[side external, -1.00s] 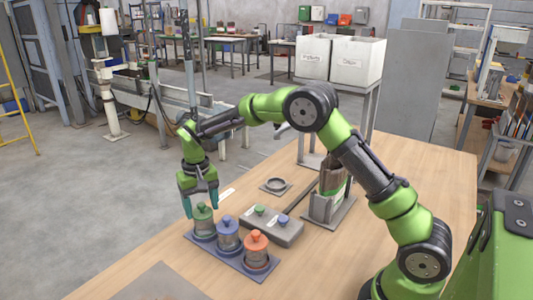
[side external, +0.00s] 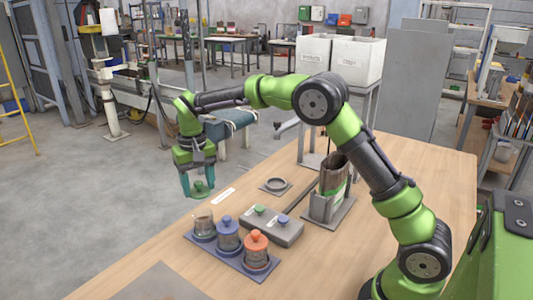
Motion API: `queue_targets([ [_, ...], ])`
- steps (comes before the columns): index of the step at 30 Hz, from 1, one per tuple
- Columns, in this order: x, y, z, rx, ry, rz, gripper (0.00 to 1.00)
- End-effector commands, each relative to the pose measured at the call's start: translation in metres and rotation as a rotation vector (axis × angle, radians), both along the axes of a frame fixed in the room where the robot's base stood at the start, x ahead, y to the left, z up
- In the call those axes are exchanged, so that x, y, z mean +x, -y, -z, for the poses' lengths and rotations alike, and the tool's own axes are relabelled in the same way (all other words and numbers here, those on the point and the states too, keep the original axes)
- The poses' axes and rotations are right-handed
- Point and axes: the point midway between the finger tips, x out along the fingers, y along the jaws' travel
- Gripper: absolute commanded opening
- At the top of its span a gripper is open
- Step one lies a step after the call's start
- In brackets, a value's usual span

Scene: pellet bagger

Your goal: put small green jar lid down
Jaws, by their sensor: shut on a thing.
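My gripper (side external: 198,186) is shut on the small green jar lid (side external: 201,188) and holds it above the table, a little behind the jars. The green lid's jar (side external: 203,222) stands uncovered at the left end of the dark tray (side external: 232,264), its clear glass rim showing. Beside it on the tray stand a jar with a blue lid (side external: 228,226) and a jar with an orange lid (side external: 257,238), both lids on. A grey ring-shaped holder (side external: 275,185) lies on the table to the right of my gripper and looks empty.
A holder with an open bag (side external: 331,190) stands farther right. A white label strip (side external: 223,196) lies near the table's back edge. The front of the table (side external: 330,265) is clear.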

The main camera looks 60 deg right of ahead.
Motion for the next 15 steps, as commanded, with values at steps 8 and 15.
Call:
queue_targets([
  [8, 0.003, 0.03, -0.019, -0.003, -0.02, 0.058, 0.3],
  [15, 0.015, 0.125, 0.017, 0.001, -0.038, 0.139, 0.3],
])
